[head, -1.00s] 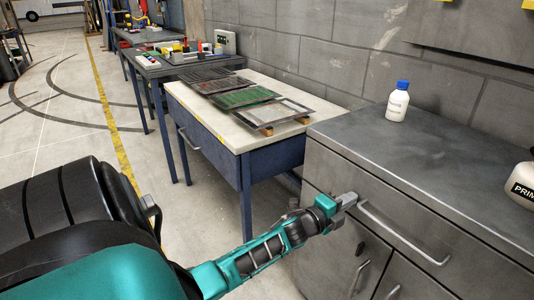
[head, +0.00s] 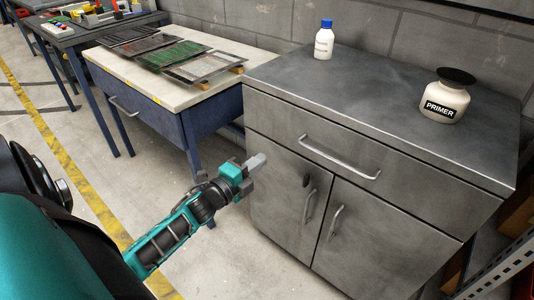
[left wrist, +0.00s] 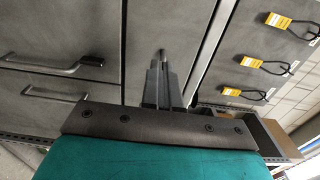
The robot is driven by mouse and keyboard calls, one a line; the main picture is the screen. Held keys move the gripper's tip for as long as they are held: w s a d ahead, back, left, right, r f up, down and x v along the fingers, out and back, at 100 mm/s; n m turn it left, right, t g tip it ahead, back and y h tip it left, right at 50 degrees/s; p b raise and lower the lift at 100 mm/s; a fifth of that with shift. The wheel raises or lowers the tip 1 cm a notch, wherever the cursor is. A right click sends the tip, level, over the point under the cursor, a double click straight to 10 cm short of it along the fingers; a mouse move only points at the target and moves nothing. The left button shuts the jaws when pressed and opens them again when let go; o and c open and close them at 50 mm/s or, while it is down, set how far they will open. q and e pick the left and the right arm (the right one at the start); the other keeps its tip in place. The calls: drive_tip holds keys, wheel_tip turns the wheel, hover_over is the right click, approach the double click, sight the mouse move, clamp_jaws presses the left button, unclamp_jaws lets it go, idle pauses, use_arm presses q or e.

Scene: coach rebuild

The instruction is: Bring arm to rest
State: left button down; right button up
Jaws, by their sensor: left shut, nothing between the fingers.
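My left gripper (head: 254,164) is shut and empty. In the head view it is in the air in front of the grey metal cabinet (head: 270,200), left of the drawer handle (head: 340,158) and apart from it. In the left wrist view the closed fingers (left wrist: 162,80) point toward the grey cabinet fronts. The teal left arm (head: 165,238) reaches in from the lower left. My right gripper is not in view.
On the cabinet top stand a white bottle with a blue cap (head: 324,42) and a jar labelled PRIMER (head: 446,100). Left is a bench (head: 100,55) with panels on it. The left wrist view shows yellow tags (left wrist: 278,20) on drawers. Floor between bench and cabinet is clear.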

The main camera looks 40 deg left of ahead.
use_arm(q)
drive_tip(key=shift+s, duration=0.35)
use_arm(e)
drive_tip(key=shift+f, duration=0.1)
use_arm(q)
drive_tip(key=shift+d, duration=0.1)
